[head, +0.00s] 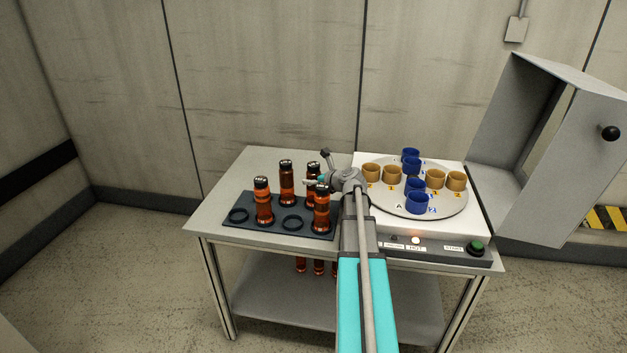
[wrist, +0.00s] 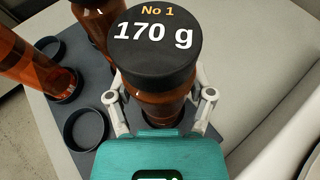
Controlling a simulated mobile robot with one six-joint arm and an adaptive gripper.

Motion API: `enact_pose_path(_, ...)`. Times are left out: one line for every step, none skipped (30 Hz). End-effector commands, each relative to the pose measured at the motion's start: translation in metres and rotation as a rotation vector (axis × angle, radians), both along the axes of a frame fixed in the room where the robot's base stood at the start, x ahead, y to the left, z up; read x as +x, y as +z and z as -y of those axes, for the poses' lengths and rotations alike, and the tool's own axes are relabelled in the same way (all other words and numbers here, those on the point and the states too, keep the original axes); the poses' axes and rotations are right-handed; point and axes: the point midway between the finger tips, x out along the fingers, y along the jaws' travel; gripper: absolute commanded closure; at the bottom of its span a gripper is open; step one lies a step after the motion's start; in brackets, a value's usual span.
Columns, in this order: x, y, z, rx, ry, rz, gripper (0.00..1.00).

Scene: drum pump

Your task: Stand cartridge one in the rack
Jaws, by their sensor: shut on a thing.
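Cartridge one (wrist: 155,45), an amber bottle with a black cap marked "No 1" and "170 g", stands upright between the fingers of my gripper (wrist: 161,98). In the head view this looks like the back right cartridge (head: 313,168), with my gripper (head: 319,182) shut on it. It is over the back right part of the dark rack (head: 250,229). I cannot tell whether its base rests in the rack, as my gripper and the front right cartridge (head: 321,212) hide it. Other amber cartridges stand in the rack at the back (head: 286,185) and front left (head: 263,203).
Two empty rings show in the rack's front row, at the left (head: 238,215) and middle (head: 292,222). To the right, a white machine (head: 480,205) has a round plate (head: 388,203) bearing blue and tan cups. Its grey lid (head: 545,150) stands open. More amber cartridges (head: 318,267) show underneath the tabletop.

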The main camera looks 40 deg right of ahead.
Motion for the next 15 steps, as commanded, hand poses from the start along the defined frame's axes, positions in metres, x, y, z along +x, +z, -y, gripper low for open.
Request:
enact_pose_path(0.0000, -0.0019, 0.0001, 0.000, 0.000, 0.000, 0.87)
enact_pose_path(0.0000, -0.0028, 0.0001, 0.000, 0.000, 0.000, 0.87)
enact_pose_path(0.0000, -0.0038, 0.0001, 0.000, 0.000, 0.000, 0.87)
enact_pose_path(0.0000, -0.0030, 0.0001, 0.000, 0.000, 0.000, 0.28)
enact_pose_path(0.0000, -0.0026, 0.0001, 0.000, 0.000, 0.000, 0.22)
enact_pose_path(-0.0001, -0.0026, 0.0001, 0.000, 0.000, 0.000, 0.17)
enact_pose_path(-0.0001, -0.0026, 0.0001, 0.000, 0.000, 0.000, 0.17)
enact_pose_path(0.0000, -0.0025, 0.0001, 0.000, 0.000, 0.000, 0.17)
enact_pose_path(0.0000, -0.0025, 0.0001, 0.000, 0.000, 0.000, 0.17)
enact_pose_path(0.0000, -0.0025, 0.0001, 0.000, 0.000, 0.000, 0.17)
enact_pose_path(0.0000, -0.0025, 0.0000, 0.000, 0.000, 0.000, 0.17)
enact_pose_path(0.0000, -0.0025, 0.0000, 0.000, 0.000, 0.000, 0.17)
enact_pose_path(0.0000, -0.0025, 0.0000, 0.000, 0.000, 0.000, 0.17)
enact_pose_path(0.0000, -0.0025, 0.0000, 0.000, 0.000, 0.000, 0.17)
enact_pose_path(0.0000, -0.0025, 0.0000, 0.000, 0.000, 0.000, 0.17)
